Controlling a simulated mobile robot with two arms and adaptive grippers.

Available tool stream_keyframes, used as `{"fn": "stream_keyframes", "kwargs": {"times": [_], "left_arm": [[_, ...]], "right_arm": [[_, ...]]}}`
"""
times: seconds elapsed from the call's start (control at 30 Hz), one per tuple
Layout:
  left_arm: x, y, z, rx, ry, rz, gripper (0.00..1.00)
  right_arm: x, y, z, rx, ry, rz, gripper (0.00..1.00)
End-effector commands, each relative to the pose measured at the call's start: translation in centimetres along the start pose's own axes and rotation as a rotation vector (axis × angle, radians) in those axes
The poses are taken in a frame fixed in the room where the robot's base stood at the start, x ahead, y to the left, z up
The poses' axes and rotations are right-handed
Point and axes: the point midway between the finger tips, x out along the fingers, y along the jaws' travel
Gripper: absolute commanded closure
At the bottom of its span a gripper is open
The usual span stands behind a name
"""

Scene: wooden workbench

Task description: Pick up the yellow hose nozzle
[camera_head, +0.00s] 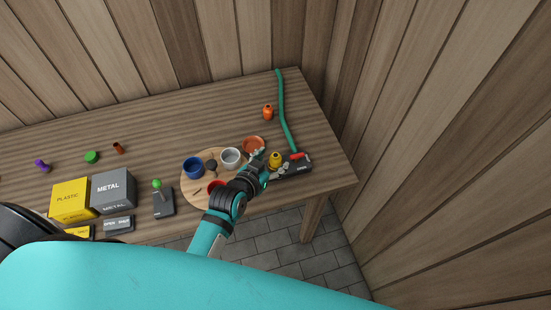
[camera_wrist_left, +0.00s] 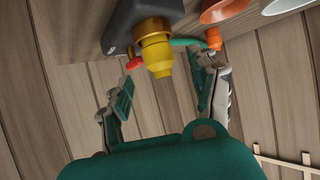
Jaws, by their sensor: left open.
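My left gripper (camera_wrist_left: 166,75) is open and empty. In the head view my left gripper (camera_head: 266,164) is close to the nozzle on its left; I cannot tell whether a finger touches it. My right gripper is not in view.
A green hose (camera_head: 282,105) runs behind the box, with an orange nozzle (camera_head: 268,112) to its left. Yellow (camera_head: 70,200) and grey boxes (camera_head: 113,188) stand further left.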

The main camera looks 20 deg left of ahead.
Motion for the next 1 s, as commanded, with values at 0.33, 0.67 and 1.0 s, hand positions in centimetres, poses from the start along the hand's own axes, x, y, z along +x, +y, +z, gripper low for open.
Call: {"fn": "stream_keyframes", "kwargs": {"times": [0.33, 0.67, 1.0], "left_arm": [[3.4, -0.2, -0.3, -0.001, 0.001, -0.001, 0.39], [3.3, -0.2, -0.3, -0.001, 0.001, -0.001, 0.57], [3.3, -0.2, -0.3, -0.001, 0.001, -0.001, 0.97]], "right_arm": [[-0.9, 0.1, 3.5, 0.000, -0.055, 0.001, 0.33], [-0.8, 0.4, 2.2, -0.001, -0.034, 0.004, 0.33], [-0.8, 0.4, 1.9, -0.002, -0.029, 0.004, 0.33]]}}
